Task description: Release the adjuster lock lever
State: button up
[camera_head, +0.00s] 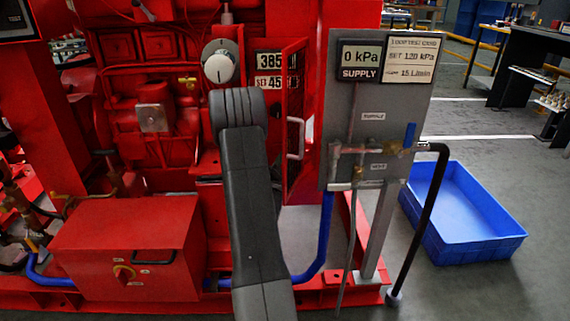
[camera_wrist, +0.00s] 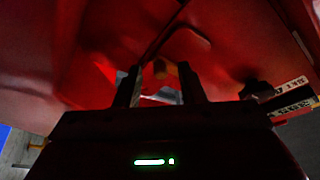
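I cannot clearly make out the adjuster lock lever in either view. In the wrist view, my gripper (camera_wrist: 158,76) has its two dark fingers apart, pointing into a dim red recess. A dark knob-like part (camera_wrist: 254,88) lies to the right. In the head view, my grey arm reaches up into the red machine and hides my gripper and the area behind it.
An open red door (camera_head: 294,100) with a pale handle stands close on the right. Beyond are a grey supply panel (camera_head: 338,105) and a blue tray (camera_head: 464,210). A red box (camera_head: 125,240) is lower left.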

jog(key=p+v, duration=0.2)
jog(key=v, duration=1.1)
jog(key=shift+s, duration=0.4)
jog(key=shift+a, duration=0.1)
